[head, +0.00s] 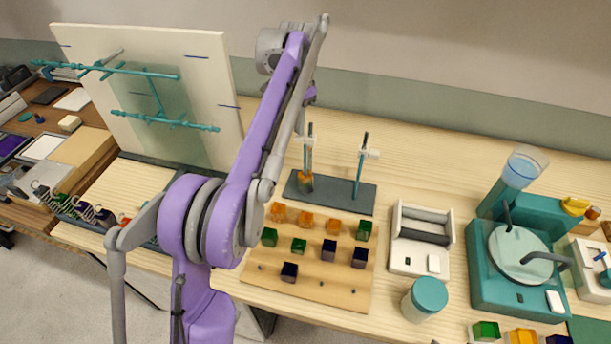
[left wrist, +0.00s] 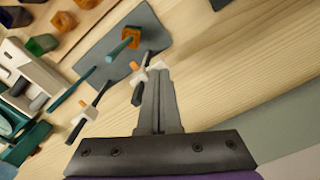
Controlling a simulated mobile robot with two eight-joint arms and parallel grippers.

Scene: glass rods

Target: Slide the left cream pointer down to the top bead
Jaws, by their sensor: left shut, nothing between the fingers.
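The dark slate stand (head: 336,195) holds two upright rods. The left rod (head: 310,157) has the left cream pointer (head: 305,140) near its top and an amber bead (head: 305,182) near its foot. The right rod (head: 361,170) has another cream pointer (head: 371,153) high up. My left gripper (left wrist: 156,73) is shut and empty in the left wrist view. Its fingertips are close beside a cream pointer (left wrist: 139,77) with an orange mark; I cannot tell whether they touch. The bead also shows there (left wrist: 132,37). My arm hides the fingers in the head view. My right gripper is out of view.
A wooden board with several coloured cubes (head: 330,250) lies in front of the stand. A white-framed device (head: 421,238), a teal-lidded jar (head: 425,299) and a teal machine (head: 528,285) stand to the right. A cream panel with teal rods (head: 215,80) stands left.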

